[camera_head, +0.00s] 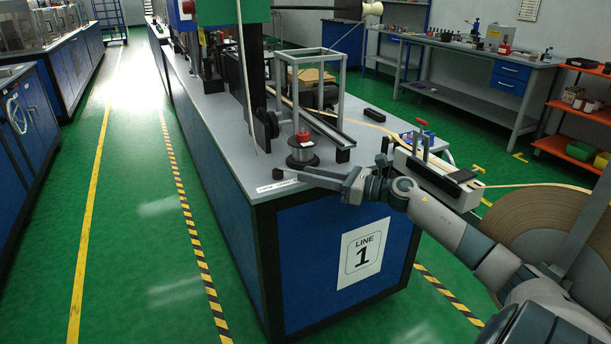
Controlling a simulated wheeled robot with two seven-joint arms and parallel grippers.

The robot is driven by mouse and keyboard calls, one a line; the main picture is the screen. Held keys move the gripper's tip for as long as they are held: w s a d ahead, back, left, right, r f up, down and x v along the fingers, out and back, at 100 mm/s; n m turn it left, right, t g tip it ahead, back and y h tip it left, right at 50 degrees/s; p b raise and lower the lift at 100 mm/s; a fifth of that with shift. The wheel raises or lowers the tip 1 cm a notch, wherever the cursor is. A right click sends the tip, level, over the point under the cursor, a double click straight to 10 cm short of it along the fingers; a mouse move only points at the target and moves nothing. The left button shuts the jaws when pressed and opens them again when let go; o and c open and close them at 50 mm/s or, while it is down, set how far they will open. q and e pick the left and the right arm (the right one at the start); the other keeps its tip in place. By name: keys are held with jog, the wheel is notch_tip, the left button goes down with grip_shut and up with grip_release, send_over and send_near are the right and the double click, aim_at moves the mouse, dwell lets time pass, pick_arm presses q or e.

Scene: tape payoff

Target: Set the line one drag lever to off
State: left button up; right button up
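The bench end (330,265) carries a "LINE 1" sign (363,252). A red-topped upright lever (421,123) stands on a pale block (437,178) at the bench's right edge. My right gripper (285,174) reaches left across the bench's front corner, apart from both red parts. Its fingers look narrow from here, and their gap cannot be made out. My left gripper is not in view.
A metal cylinder with a red knob (302,137) stands just behind my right gripper. A large tape reel (545,225) is at the right, its tape running to the pale block. A metal frame (311,85) stands farther back. Green floor is clear at the left.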

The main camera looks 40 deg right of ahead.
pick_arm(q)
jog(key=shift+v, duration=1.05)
pick_arm(e)
jog(key=v, duration=0.4)
jog(key=shift+s+d, duration=0.15)
jog(key=shift+s, duration=0.1)
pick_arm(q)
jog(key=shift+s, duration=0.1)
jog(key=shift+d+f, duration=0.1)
pick_arm(e)
jog(key=shift+f, duration=0.1)
